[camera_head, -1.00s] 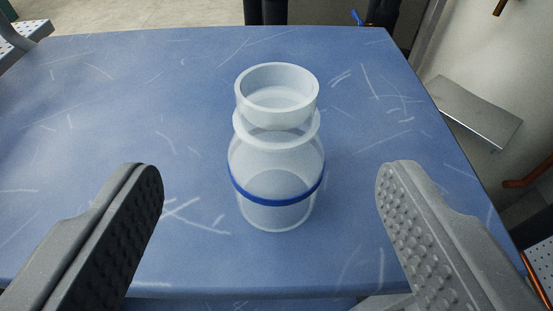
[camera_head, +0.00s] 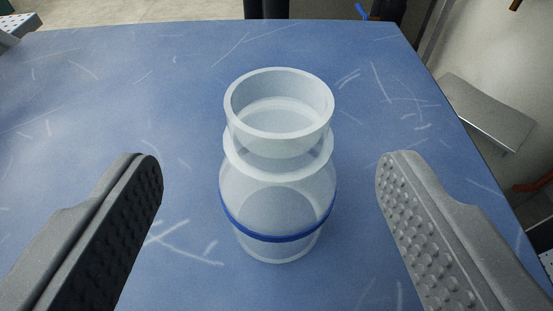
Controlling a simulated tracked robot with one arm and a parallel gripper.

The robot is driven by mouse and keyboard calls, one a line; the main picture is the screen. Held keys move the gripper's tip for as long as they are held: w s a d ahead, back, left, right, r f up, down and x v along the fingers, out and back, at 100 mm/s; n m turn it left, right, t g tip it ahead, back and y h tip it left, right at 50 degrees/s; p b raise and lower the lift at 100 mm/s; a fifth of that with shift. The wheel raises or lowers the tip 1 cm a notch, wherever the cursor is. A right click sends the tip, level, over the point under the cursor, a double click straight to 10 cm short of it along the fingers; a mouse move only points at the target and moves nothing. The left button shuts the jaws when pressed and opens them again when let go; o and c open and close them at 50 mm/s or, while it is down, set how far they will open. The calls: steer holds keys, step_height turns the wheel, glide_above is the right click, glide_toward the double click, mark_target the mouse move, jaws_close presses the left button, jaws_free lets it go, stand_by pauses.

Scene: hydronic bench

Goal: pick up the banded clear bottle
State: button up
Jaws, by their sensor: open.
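The banded clear bottle (camera_head: 277,185) stands upright on the blue bench top (camera_head: 110,110). It has a wide open mouth, a collar at the neck and a dark blue band around its lower body. My gripper (camera_head: 268,165) is open, with one textured finger to the left of the bottle and one to the right. There is a clear gap on both sides and neither finger touches the bottle. The bottle looks to be a little ahead of or level with the fingertips; the exact depth is hard to tell.
The bench top around the bottle is clear and only has pale scratches. A grey metal shelf (camera_head: 487,110) sits beyond the right edge, by a pale wall. Dark upright legs (camera_head: 267,9) and a small blue item (camera_head: 361,11) show past the far edge.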

mark_target(278, 110)
steer(key=shift+d+f+b+x, duration=0.1)
steer(key=shift+f+b+x, duration=0.05)
steer(key=shift+x, duration=2.1)
steer(key=shift+d+f+b+x, duration=0.1)
steer(key=shift+b+x, duration=0.05)
steer(key=shift+x, duration=2.15)
steer(key=shift+s, duration=0.2)
steer(key=c, duration=1.4)
